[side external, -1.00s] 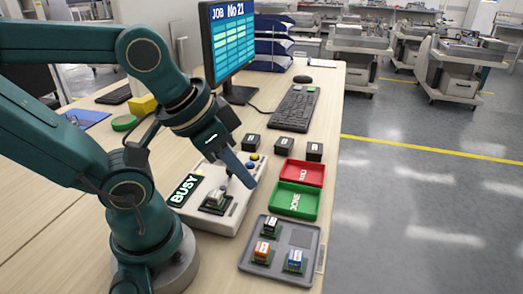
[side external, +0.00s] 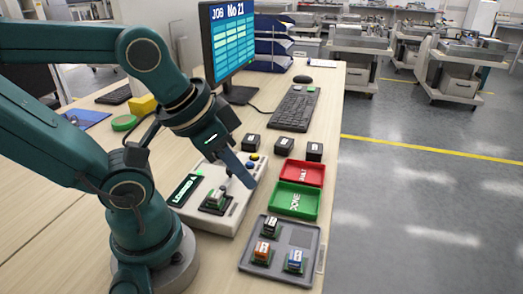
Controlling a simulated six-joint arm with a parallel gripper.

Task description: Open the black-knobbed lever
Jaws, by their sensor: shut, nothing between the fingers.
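The light grey test station (side external: 228,222) stands on the desk in front of my arm. A small green-based module (side external: 215,200) sits in its dark socket. A short pale lever (side external: 226,183) rises just behind the socket; its knob is too small and too close to my gripper to make out clearly. My gripper (side external: 247,182) is shut and empty, pointing down and right above the station, just right of the lever. I cannot tell whether it touches the lever. A lit green-on-black display (side external: 184,190) is on the station's left side.
A green tray (side external: 294,201) and a red tray (side external: 302,172) lie to the right. A grey tray (side external: 279,251) with several modules is in front. Several black blocks (side external: 283,146), a keyboard (side external: 295,108) and a monitor (side external: 228,45) stand behind.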

